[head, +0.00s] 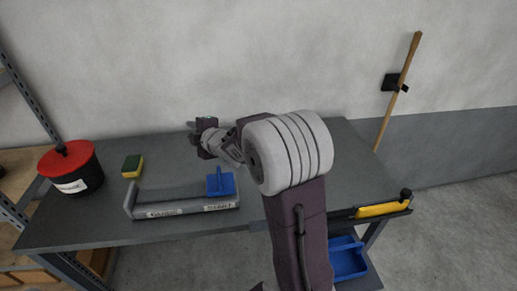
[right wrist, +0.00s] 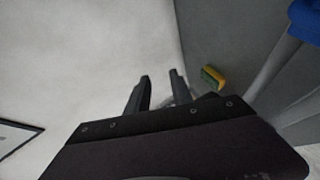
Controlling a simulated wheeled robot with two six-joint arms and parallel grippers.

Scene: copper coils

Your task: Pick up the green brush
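I see no green brush in either view. My right gripper (head: 205,140) is over the back part of the table, near the wall, and my arm hides part of the tabletop. In the right wrist view its two fingers (right wrist: 160,76) stand apart with no object gripped between them. A green and yellow sponge (head: 131,166) lies on the table to the left of the gripper, apart from it; it also shows in the right wrist view (right wrist: 213,77). My left gripper is not in view.
A black pot with a red top (head: 72,168) stands at left. A yellow-handled tool (head: 382,209) is at the right edge. A blue bin (head: 347,262) sits below. A wooden pole (head: 409,63) leans on the wall.

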